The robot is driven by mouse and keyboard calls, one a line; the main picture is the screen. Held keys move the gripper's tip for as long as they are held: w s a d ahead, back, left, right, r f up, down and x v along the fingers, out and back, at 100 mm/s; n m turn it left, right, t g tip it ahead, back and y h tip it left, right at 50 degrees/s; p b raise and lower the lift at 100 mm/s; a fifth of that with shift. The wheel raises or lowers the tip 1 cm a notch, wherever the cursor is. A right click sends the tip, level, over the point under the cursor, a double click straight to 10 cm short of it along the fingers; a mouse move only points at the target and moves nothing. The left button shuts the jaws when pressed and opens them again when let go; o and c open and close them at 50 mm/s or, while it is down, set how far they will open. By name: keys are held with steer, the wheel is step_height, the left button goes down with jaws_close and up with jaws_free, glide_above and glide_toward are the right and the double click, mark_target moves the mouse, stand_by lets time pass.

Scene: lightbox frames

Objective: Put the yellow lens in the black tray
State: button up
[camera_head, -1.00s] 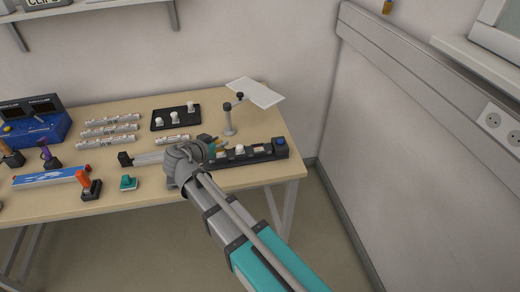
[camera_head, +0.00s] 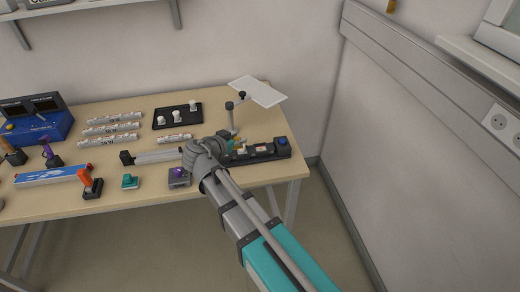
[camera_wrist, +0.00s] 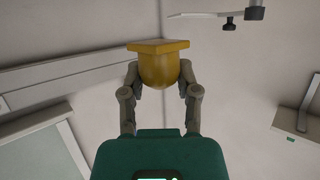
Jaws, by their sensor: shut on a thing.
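The yellow lens (camera_wrist: 159,68) has a flat square top and a rounded underside, seen in the wrist view. My gripper (camera_wrist: 158,82) is shut on it, one finger at each side. In the head view my gripper (camera_head: 230,146) is over the right part of the table, by the dark rail, and mostly hides the lens. A black tray (camera_head: 188,120) with several small white pieces on it lies farther back and to the left of my gripper, apart from it.
A long dark rail (camera_head: 262,158) with small parts lies right of my gripper. A stand (camera_head: 232,120) holding a white panel (camera_head: 258,90) rises behind it. White labelled tubes (camera_head: 112,128) lie left of the tray. A grey block with a purple top (camera_head: 179,177) sits near the front edge.

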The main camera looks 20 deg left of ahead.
steer(key=shift+a, duration=0.1)
steer(key=b+x, duration=0.4)
steer(key=x, duration=0.6)
steer(key=b, duration=0.5)
glide_above(261, 149)
steer(key=f, duration=0.5)
steer(key=shift+s+a+f, duration=0.1)
steer(key=shift+s+a, duration=0.1)
steer(key=shift+s, duration=0.1)
steer(key=shift+w+d+f+b, duration=0.15)
steer(key=shift+w+f+b, duration=0.3)
steer(key=shift+f+b, duration=0.35)
steer(key=shift+s+f+b, duration=0.1)
steer(key=shift+f+b, duration=0.9)
